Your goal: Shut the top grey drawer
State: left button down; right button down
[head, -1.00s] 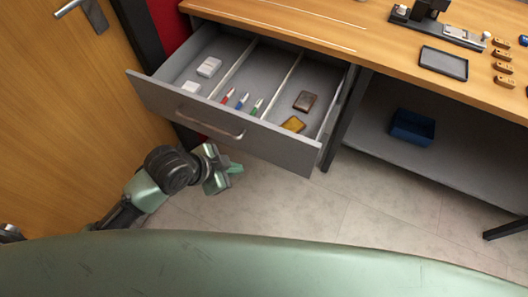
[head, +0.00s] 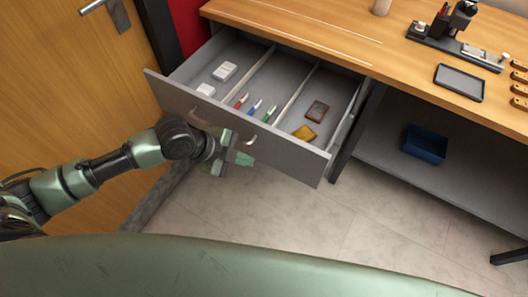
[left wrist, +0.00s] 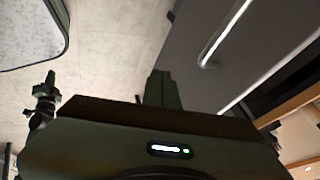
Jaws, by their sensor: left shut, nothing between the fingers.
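The top grey drawer (head: 290,150) stands pulled out from under the wooden worktop. Its front has a curved metal handle (head: 201,121), partly hidden behind my left gripper (head: 238,160). The gripper is shut and empty, in front of the drawer's front panel near the handle; I cannot tell whether it touches. In the left wrist view the drawer's dark front (left wrist: 250,35) and bright handle (left wrist: 225,35) show beside the gripper (left wrist: 160,88). My right gripper is in neither view.
The drawer holds white boxes (head: 224,71), markers (head: 255,108), a brown block (head: 317,111) and a yellow one (head: 304,132). A blue bin (head: 425,145) sits on the lower shelf. A wooden door (head: 70,90) stands left. The floor before the drawer is clear.

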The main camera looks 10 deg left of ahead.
aim_at(274, 157)
pick_arm(q)
jog(key=w+d+f, duration=0.2)
jog(key=w, duration=0.1)
jog(key=w+d+f, duration=0.2)
jog(key=shift+w+f+p, duration=0.1)
jog(key=shift+w+p, duration=0.15)
jog(key=shift+p, duration=0.1)
